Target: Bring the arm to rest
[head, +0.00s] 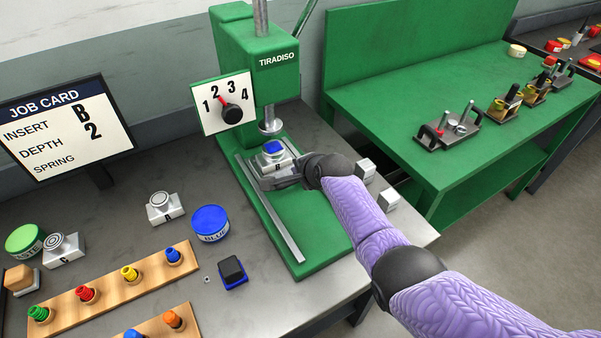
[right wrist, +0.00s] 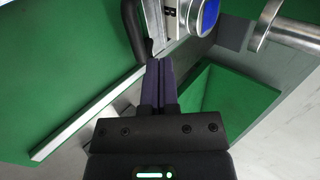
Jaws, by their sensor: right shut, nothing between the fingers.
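My right arm comes in from the lower right in the head view. Its gripper (head: 281,182) is at the base of the green press (head: 240,65), close beside the insert block marked B (head: 272,159) with a blue top. In the right wrist view the two fingers (right wrist: 160,62) are together with nothing between them. Their tips point at the block B (right wrist: 170,15), which stands near them with its blue top (right wrist: 207,15). I cannot tell whether they touch it. My left gripper is not in view.
A press ram (head: 270,123) hangs above block B. A metal rail (head: 270,210) runs along the press base. Two white blocks (head: 365,170) (head: 388,200) lie right of the press. Left are a job card (head: 65,130), a blue tin (head: 210,223) and wooden spring racks (head: 110,290).

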